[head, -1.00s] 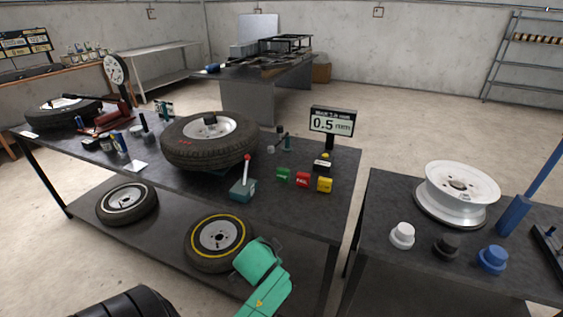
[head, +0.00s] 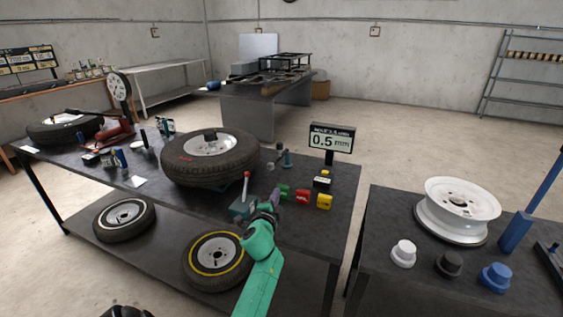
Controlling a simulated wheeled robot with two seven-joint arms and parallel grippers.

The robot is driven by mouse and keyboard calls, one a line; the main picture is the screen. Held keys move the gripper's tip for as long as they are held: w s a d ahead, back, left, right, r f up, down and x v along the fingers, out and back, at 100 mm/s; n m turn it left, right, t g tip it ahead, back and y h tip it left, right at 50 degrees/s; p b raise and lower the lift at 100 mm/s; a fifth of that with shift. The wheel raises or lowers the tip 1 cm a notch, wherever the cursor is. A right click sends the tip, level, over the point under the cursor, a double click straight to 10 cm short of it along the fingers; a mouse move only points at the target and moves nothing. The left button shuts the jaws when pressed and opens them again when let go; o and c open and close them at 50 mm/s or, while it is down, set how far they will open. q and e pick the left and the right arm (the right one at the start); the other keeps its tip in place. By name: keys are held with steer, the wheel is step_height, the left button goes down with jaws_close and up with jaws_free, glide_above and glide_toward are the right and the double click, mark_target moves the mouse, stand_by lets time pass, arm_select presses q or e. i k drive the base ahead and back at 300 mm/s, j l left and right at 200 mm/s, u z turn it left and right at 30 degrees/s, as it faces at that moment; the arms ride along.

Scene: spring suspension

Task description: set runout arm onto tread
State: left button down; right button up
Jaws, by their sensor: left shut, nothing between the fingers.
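A dark tyre (head: 180,170) on a light rim (head: 210,144) lies flat near the middle of the main bench, its tread facing outward. A small dark upright piece with a jointed top (head: 284,154), perhaps the runout arm, stands just right of the tyre; I cannot tell whether it touches the tread. My left gripper (head: 275,198) is shut and empty over the bench's front part, right of the red-knobbed lever (head: 246,186) and in front of the tyre. It partly covers the lever's teal base (head: 238,208). My right gripper is not in view.
A display (head: 331,138) reads 0.5 mm. A yellow-ringed wheel (head: 217,259) is on the lower shelf. The right bench (head: 405,215) holds a bare rim (head: 459,203) and coloured knobs.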

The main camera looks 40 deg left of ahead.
mark_target(270, 165)
steer(key=i+j, duration=0.7)
steer(key=j, duration=0.2)
